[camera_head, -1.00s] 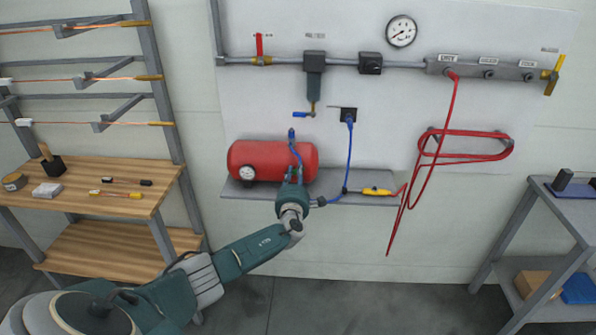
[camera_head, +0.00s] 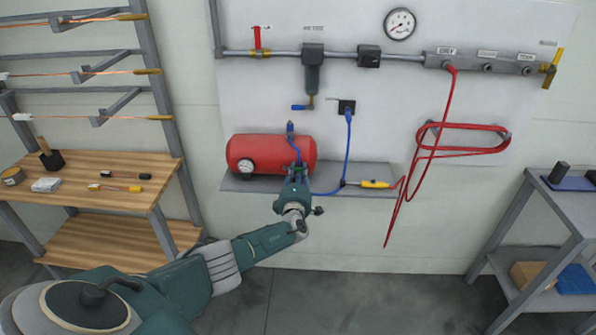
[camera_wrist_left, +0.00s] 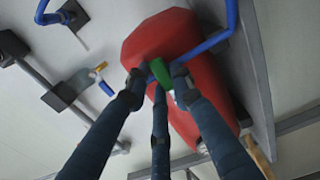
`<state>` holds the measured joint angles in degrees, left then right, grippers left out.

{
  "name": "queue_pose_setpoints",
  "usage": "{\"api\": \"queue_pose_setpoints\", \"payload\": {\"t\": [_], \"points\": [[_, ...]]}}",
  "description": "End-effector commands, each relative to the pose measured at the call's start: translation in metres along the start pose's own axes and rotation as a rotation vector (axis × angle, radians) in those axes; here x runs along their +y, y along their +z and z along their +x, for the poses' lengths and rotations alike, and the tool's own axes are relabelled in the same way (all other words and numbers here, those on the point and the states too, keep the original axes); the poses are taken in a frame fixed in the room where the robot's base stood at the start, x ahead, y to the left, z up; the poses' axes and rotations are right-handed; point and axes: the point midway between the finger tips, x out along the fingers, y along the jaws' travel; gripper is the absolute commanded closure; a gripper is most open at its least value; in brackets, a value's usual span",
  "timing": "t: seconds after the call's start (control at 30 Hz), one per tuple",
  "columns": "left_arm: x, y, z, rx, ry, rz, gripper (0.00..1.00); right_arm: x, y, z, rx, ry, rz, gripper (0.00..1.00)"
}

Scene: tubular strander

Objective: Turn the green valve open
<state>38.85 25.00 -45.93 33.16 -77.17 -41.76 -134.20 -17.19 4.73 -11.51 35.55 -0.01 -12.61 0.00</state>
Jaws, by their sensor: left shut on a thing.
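The green valve (camera_wrist_left: 160,72) shows in the left wrist view as a small green handle in front of the red tank (camera_wrist_left: 150,35). My left gripper (camera_wrist_left: 158,80) has its fingers closed around the handle, which partly hides it. In the head view my left gripper (camera_head: 297,172) is at the lower right front of the red tank (camera_head: 268,152), by the blue hose (camera_head: 295,143). A bit of green shows between its fingers there. My right gripper is in neither view.
The tank rests on a grey wall shelf (camera_head: 352,189) with a yellow tool (camera_head: 375,184). A coiled red hose (camera_head: 463,127) hangs to the right. A wooden workbench (camera_head: 85,180) stands left, and a grey table (camera_head: 575,205) stands right.

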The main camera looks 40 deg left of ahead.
Motion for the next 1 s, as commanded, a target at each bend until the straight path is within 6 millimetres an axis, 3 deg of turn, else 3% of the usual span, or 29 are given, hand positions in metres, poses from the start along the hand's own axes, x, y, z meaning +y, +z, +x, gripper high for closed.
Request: {"api": "queue_pose_setpoints", "payload": {"t": [0.37,0.4,0.5,1.0], "points": [[-0.0008,0.0002,-0.0003,-0.001,0.000,0.010,1.00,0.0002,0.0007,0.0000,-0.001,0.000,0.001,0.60],[-0.0008,0.0002,-0.0003,-0.001,0.000,0.010,0.76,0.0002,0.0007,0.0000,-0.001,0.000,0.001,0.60],[-0.0009,0.0001,-0.0003,-0.001,-0.001,0.009,0.57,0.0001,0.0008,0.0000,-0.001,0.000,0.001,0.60],[-0.0027,0.0003,-0.0095,-0.002,-0.001,0.004,0.57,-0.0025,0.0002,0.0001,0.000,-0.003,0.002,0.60]]}}
